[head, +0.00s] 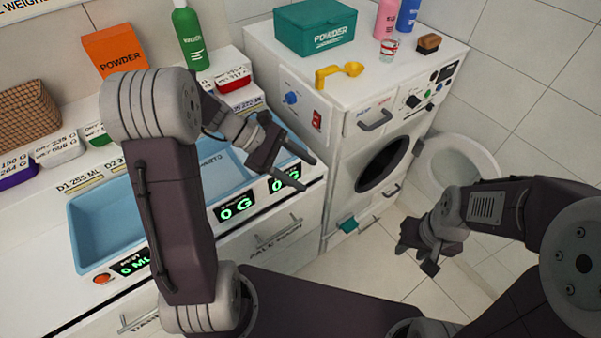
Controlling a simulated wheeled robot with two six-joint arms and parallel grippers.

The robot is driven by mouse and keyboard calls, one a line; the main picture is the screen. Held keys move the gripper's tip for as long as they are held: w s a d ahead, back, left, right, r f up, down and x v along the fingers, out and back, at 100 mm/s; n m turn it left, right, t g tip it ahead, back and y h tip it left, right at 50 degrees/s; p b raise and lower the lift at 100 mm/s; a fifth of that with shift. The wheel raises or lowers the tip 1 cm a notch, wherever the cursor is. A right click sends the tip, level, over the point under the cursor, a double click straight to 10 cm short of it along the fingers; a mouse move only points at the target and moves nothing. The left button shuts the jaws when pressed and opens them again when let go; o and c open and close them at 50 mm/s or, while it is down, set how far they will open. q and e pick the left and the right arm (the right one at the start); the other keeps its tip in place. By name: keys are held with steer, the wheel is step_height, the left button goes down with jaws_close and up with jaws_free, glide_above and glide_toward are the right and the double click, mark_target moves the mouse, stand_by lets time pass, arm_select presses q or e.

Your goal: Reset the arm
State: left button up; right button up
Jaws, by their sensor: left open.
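My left gripper (303,177) is open in the head view, its two fingers spread and pointing right. It hangs in front of the counter's right end, near the green digital readouts, with nothing seen between the fingers. My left arm rises in the left half of the view and bends over at the top. My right gripper (416,257) is at the right, over the tiled floor in front of the washing machine. Its fingers point down and left and are seen foreshortened, so their opening is unclear. I see nothing held in it.
The white washing machine (345,148) has its round door (487,157) swung open to the right. On top are a teal box (314,30), a yellow scoop (340,72), bottles and a brush. Blue basins (95,237), an orange powder box (113,52) and a green bottle (190,38) line the counter.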

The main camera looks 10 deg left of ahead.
arm_select(q)
steer(key=shift+s+d+f+m+y, duration=0.2)
steer(key=shift+s+m+y, duration=0.15)
steer(key=shift+s, duration=0.25)
steer(key=s+d+f+m+g+y, duration=0.2)
steer(key=s+m+g+y, duration=0.15)
steer(key=s+m, duration=0.4)
steer(key=s+a+f+m+t+y, duration=0.1)
steer(key=a+f+m+t+y, duration=0.3)
steer(key=a, duration=0.5)
steer(key=f+m+y, duration=0.1)
steer(key=m+y, duration=0.1)
steer(key=m, duration=0.1)
steer(key=shift+s+f, duration=0.2)
steer(key=shift+f, duration=0.05)
steer(key=shift+s, duration=0.1)
